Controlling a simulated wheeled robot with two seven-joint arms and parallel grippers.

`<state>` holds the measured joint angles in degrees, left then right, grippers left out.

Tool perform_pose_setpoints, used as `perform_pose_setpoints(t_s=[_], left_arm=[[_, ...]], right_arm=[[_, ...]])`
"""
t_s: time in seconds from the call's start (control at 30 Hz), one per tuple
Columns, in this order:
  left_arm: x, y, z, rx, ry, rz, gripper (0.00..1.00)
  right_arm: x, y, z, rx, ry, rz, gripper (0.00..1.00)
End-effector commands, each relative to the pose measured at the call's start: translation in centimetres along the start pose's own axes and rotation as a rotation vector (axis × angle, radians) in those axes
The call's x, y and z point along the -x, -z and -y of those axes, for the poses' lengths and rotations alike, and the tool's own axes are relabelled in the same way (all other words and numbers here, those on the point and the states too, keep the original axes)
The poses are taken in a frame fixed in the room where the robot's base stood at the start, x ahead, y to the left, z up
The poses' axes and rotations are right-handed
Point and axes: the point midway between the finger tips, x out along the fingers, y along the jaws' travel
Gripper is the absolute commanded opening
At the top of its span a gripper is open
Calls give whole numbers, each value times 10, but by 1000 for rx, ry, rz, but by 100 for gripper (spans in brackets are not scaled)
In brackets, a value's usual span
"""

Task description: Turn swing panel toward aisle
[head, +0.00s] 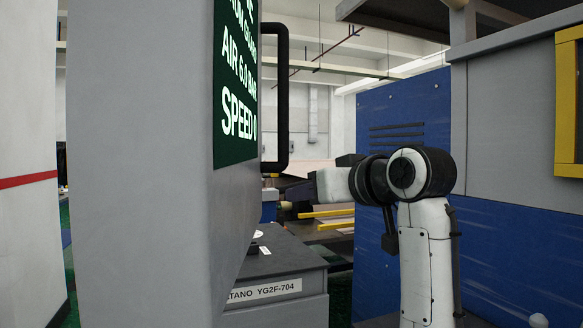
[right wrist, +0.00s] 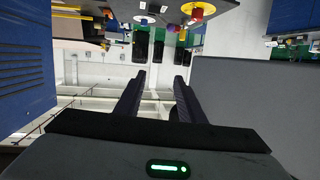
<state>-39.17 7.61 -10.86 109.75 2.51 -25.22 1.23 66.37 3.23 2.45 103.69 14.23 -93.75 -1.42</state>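The swing panel (head: 140,170) is a tall grey box close in front of me in the head view. Its dark green screen (head: 235,85) with white text faces right, seen at a steep angle. A black bar handle (head: 283,95) stands off its right edge. My right arm rises at the right, its wrist bent left toward the handle but apart from it in the picture. My right gripper (right wrist: 160,78) shows in the right wrist view with two dark fingers apart and nothing between them. My left gripper is in neither view.
A grey console (head: 285,285) with a label stands below the panel. A blue machine wall (head: 410,120) is behind my right arm, with a yellow-framed window (head: 569,100) at far right. The right wrist view shows a red and yellow knob (right wrist: 198,12) and a large grey surface (right wrist: 255,100).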

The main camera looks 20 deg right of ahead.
Motion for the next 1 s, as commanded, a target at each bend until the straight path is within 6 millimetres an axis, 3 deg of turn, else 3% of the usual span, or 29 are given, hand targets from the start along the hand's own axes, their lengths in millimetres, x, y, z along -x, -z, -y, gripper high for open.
perform_pose_setpoints(t_s=[0.03,0.2,0.3,0.43,0.57,1.0], left_arm=[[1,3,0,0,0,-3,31],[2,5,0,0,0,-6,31],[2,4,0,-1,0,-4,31],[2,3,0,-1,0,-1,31],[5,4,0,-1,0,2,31],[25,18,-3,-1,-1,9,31]], right_arm=[[24,42,5,6,13,-44,36],[88,125,19,27,53,-134,36],[114,158,25,36,73,-184,36],[132,180,30,43,86,-217,36],[129,188,32,45,90,-225,36],[55,204,39,44,89,-222,36]])
